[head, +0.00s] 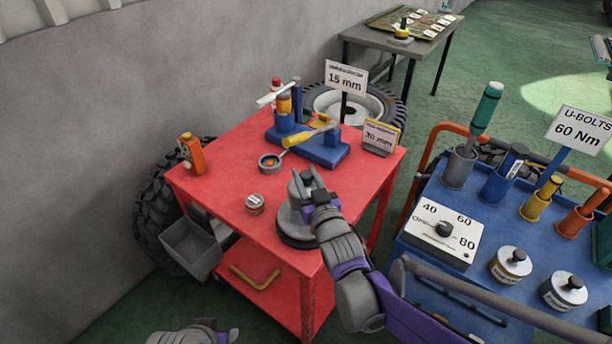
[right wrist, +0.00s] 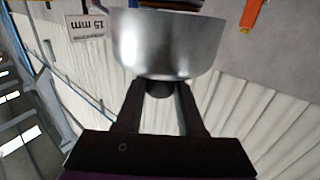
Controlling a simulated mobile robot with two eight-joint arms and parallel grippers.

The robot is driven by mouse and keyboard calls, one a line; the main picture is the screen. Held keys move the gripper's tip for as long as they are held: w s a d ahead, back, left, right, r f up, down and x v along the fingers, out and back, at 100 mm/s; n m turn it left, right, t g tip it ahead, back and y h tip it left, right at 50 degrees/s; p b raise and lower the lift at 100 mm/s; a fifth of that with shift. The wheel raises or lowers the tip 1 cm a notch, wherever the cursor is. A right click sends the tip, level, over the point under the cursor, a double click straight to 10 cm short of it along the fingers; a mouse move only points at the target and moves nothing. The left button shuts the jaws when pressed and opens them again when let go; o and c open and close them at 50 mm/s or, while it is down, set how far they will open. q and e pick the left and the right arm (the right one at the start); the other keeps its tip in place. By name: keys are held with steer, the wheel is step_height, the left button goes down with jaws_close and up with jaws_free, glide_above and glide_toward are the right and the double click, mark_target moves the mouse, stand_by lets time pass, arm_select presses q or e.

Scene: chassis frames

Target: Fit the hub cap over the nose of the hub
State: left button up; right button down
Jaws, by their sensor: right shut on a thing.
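My right gripper (head: 304,186) is over the front right of the red cart top, pointing down. It is shut on the knob of the hub cap, a wide silver cup (right wrist: 170,45) in the right wrist view. In the head view the grey cap (head: 287,222) shows below the gripper, partly covered by it. A darker round rim, apparently the hub (head: 298,242), shows right under the cap. The hub's nose is hidden, and I cannot tell whether cap and hub touch. My left gripper (head: 195,335) is only partly in view at the bottom edge; its jaws are unclear.
The red cart (head: 225,180) also holds a small tin (head: 255,204), a round dish (head: 270,162), an orange bottle (head: 190,152), a blue press (head: 320,148) and signs. A blue cart (head: 400,275) with tool holders stands close on the right. A grey bin (head: 190,247) hangs at the left.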

steer(key=shift+f+b, duration=1.6)
steer(key=shift+f, duration=0.45)
steer(key=shift+c, duration=2.2)
jaws_free()
steer(key=v, duration=1.1)
steer(key=shift+w+r, duration=0.1)
steer(key=s+d+f+m+g+h+p, duration=0.1)
steer(key=s+d+g+h+p, duration=0.1)
steer(key=s+d+g+p, duration=0.3)
steer(key=s+d+f+m+g+h+p, duration=0.1)
steer(key=s+d+m+g+h+p, duration=0.1)
steer(key=s+d+g+p, duration=0.4)
steer(key=s+d+h, duration=0.1)
steer(key=s+d, duration=0.2)
steer(key=s, duration=0.4)
steer(key=shift+s+m+g+h, duration=0.3)
steer(key=shift+g, duration=0.1)
